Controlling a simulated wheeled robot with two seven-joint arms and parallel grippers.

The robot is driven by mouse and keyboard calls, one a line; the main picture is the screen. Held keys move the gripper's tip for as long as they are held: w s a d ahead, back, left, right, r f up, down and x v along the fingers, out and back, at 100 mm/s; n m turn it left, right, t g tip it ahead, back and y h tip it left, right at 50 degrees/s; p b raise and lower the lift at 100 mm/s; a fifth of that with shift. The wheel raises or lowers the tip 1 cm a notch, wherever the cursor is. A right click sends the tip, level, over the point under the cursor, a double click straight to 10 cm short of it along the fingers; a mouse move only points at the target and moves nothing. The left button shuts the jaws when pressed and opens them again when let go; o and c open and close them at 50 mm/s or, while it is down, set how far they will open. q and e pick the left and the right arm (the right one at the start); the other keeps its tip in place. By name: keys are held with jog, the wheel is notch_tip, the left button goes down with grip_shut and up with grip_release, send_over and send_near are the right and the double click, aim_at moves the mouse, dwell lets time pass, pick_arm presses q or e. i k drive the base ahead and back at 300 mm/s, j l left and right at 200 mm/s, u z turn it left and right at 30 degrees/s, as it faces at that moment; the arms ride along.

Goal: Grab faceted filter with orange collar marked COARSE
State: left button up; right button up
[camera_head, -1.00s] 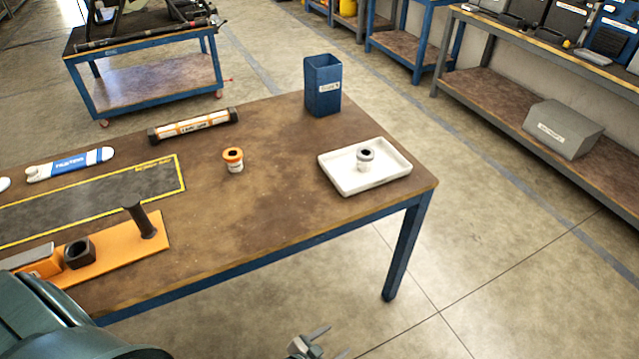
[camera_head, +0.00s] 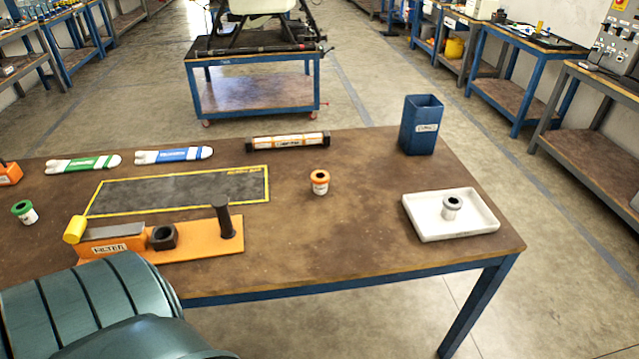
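A small filter with an orange collar (camera_head: 320,182) stands upright on the brown table, right of the yellow-edged dark mat. Its label is too small to read. A filter with a green collar (camera_head: 24,212) stands at the table's far left. A filter with a grey collar (camera_head: 451,207) stands in the white tray (camera_head: 418,225) on the right. A teal part of my own body fills the lower left. Neither of my grippers shows in the head view now.
An orange fixture marked FILTER (camera_head: 200,245) with a dark post sits at the front of the table (camera_head: 330,235). A blue bin (camera_head: 421,125) stands at the back right. A black-ended tube (camera_head: 288,141) and two white tools lie behind the mat (camera_head: 180,190). Table around the orange-collared filter is clear.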

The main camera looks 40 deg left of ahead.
aim_at(321, 178)
jog(key=u, duration=1.75)
jog(key=i+l, duration=0.3)
jog(key=i, duration=0.15)
jog(key=i+l, duration=0.3)
jog(key=i, duration=0.15)
jog(key=i+l, duration=0.3)
jog(key=i, duration=0.15)
